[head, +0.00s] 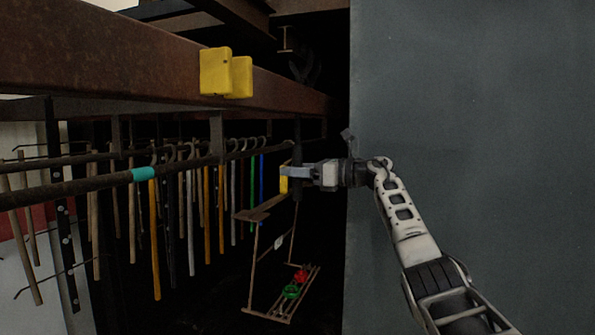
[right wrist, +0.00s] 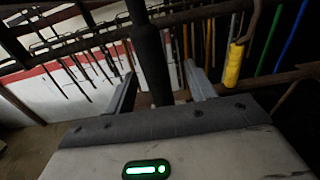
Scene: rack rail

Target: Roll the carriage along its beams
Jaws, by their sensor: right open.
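The carriage looks like a hanging brown frame (head: 254,268) at the centre of the head view, tilted, with a red item (head: 300,276) and a green item (head: 290,291) on its low shelf. My right gripper (head: 288,171) is beside its upper part, next to a yellow piece (head: 284,181). In the right wrist view my right gripper (right wrist: 161,88) is open, and a dark upright post (right wrist: 149,55) shows between its fingers; I cannot tell whether they touch it. A yellow grip (right wrist: 234,66) hangs right of the fingers. The rusty beam (head: 130,58) runs overhead. My left gripper is not in view.
Yellow blocks (head: 215,71) sit on the beam's side. A dark rail (head: 80,187) with a teal band (head: 143,174) runs below it, near several hanging rods (head: 154,240). A grey panel (head: 480,100) fills the right side behind my right arm.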

